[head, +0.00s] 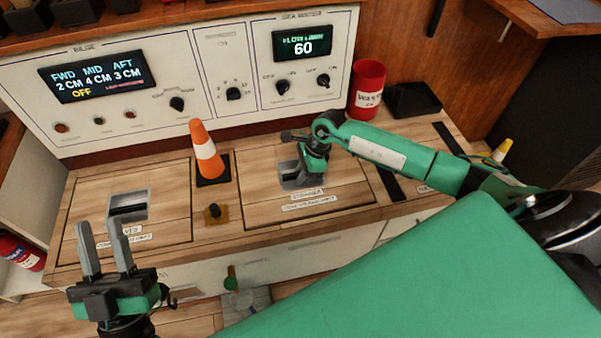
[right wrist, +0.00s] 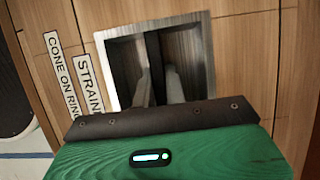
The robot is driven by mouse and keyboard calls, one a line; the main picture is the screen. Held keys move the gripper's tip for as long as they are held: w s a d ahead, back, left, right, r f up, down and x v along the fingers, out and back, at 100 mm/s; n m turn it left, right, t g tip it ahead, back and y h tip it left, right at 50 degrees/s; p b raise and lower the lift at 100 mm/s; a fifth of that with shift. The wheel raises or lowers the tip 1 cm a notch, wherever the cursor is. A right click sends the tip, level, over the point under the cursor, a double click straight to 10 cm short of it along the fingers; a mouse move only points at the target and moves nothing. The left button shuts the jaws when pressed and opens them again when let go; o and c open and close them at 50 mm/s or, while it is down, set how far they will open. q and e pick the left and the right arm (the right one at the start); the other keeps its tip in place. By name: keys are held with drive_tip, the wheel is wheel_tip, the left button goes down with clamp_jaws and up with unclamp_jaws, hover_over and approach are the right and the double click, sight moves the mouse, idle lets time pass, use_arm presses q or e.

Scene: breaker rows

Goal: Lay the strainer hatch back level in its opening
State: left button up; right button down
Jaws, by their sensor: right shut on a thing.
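The strainer hatch (head: 345,183) is a wooden panel in the counter, right of the orange cone, with white labels near its front edge. It looks level or nearly so; I cannot tell whether it sits fully flush. Its square metal handle recess (head: 288,183) also shows in the right wrist view (right wrist: 203,55). My left gripper (head: 106,240) is open and empty, fingers up, in front of the counter at left.
A second hatch (head: 165,205) lies at left. A red can (head: 367,88) and black tray (head: 413,99) stand behind right. The control panel (head: 205,60) backs the counter.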

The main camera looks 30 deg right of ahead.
drive_tip(key=shift+w+f, duration=0.1)
drive_tip(key=shift+f, duration=0.1)
drive_tip(key=c, duration=1.4)
unclamp_jaws()
drive_tip(key=shift+o, duration=0.2)
drive_tip(key=shift+f, duration=0.1)
drive_tip(key=p+v, duration=0.3)
drive_tip(key=v, duration=1.1)
